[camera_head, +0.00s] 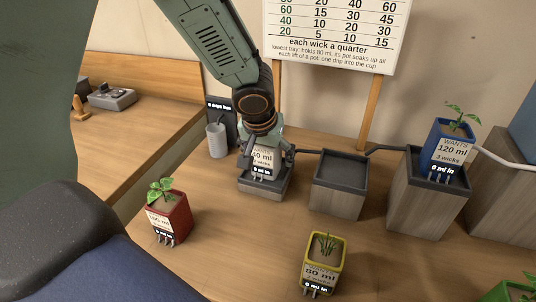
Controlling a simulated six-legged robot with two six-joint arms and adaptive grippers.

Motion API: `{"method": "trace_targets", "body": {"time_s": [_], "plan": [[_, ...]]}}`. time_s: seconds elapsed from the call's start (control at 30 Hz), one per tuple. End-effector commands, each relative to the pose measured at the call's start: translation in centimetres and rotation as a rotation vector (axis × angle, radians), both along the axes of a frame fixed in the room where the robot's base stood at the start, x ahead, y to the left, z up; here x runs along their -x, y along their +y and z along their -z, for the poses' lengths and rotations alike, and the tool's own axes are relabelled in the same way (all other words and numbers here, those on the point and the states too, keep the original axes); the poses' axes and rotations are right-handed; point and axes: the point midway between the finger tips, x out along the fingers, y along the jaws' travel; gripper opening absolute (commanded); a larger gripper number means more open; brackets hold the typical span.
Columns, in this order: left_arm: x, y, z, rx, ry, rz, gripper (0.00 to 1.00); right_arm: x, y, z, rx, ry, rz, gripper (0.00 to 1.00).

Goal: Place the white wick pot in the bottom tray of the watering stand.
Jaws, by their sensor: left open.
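The white wick pot (262,158), with a label on its front, sits at the lowest, leftmost tray (263,188) of the watering stand. It looks upright; whether its base rests fully on the tray floor I cannot tell. My left gripper (267,150) comes down from above and is open, with its fingers on either side of the pot. The gripper hides the top of the pot and any plant in it. My right gripper is not in view.
An empty middle tray (341,168) stands right of the pot. A blue pot (447,148) stands in a taller tray (430,185). A red pot (168,217) and a yellow pot (323,264) stand on the table. A grey cup (217,141) is behind left. A chart board (334,32) stands behind.

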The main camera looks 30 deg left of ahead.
Motion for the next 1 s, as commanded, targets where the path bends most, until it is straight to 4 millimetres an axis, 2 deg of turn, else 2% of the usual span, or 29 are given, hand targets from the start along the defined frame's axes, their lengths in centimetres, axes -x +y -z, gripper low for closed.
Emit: {"method": "trace_targets", "body": {"time_s": [0.4, 0.53, 0.7, 1.0], "plan": [[2.7, -0.7, -7.6, 0.000, -0.004, -0.001, 0.84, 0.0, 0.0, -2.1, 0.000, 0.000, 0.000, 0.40], [3.4, -0.9, -9.4, 0.000, -0.003, 0.000, 0.84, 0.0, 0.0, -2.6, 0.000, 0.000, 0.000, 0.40], [4.0, -1.1, -10.7, 0.000, -0.002, 0.001, 0.84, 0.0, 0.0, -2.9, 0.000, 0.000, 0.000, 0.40], [4.1, -1.1, -10.8, 0.000, 0.000, 0.000, 0.84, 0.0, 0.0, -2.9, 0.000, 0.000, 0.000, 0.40]]}}
